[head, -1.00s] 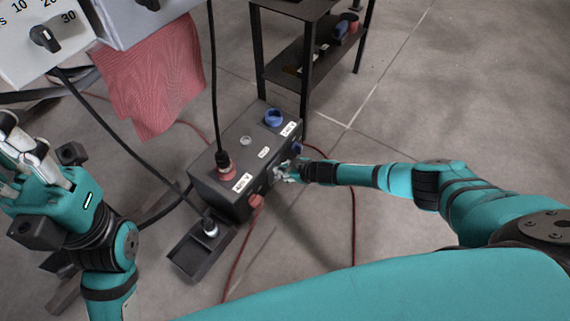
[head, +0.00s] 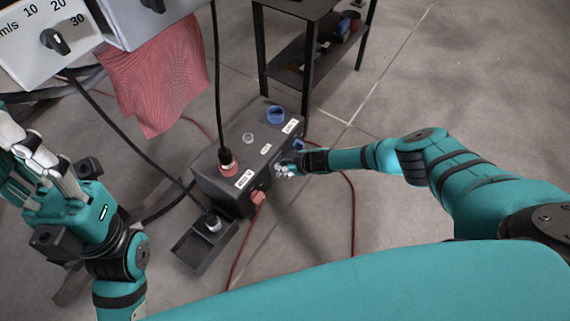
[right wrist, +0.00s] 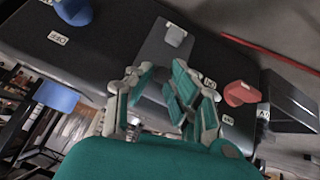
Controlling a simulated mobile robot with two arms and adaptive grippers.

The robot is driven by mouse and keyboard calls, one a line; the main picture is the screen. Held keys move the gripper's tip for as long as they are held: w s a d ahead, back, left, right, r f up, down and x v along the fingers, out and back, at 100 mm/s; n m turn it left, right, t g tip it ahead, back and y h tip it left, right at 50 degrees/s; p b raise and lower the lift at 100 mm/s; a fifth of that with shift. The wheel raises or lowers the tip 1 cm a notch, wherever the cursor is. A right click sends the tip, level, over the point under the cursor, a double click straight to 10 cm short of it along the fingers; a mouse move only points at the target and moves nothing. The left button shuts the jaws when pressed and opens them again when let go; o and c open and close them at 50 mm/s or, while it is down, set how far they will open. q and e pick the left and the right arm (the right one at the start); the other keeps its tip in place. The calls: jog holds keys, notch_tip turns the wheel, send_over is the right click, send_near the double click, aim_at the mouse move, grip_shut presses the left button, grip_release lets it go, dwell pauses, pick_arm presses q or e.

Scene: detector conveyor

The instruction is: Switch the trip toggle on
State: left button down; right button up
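The dark detector box (head: 215,188) stands on the floor, with labels and connectors on it. In the right wrist view, a grey plate (right wrist: 158,52) on its face carries a small pale tab (right wrist: 175,36), which looks like the trip toggle; which way it is set cannot be told. My right gripper (head: 287,168) is at the box's right-hand face. In the right wrist view its fingers (right wrist: 165,75) are apart and empty, below the tab in the picture and not visibly touching it. My left gripper (head: 22,150) is at the left edge, fingers spread, partly cut off.
A red connector (right wrist: 243,93) and a blue one (right wrist: 75,10) flank the plate. A black cable rises from a red plug (head: 228,166) on top of the box. A black shelf (head: 308,75) stands behind; open floor lies right.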

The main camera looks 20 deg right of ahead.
jog(key=o, duration=0.4)
jog(key=v, duration=1.2)
jog(key=shift+a, duration=0.1)
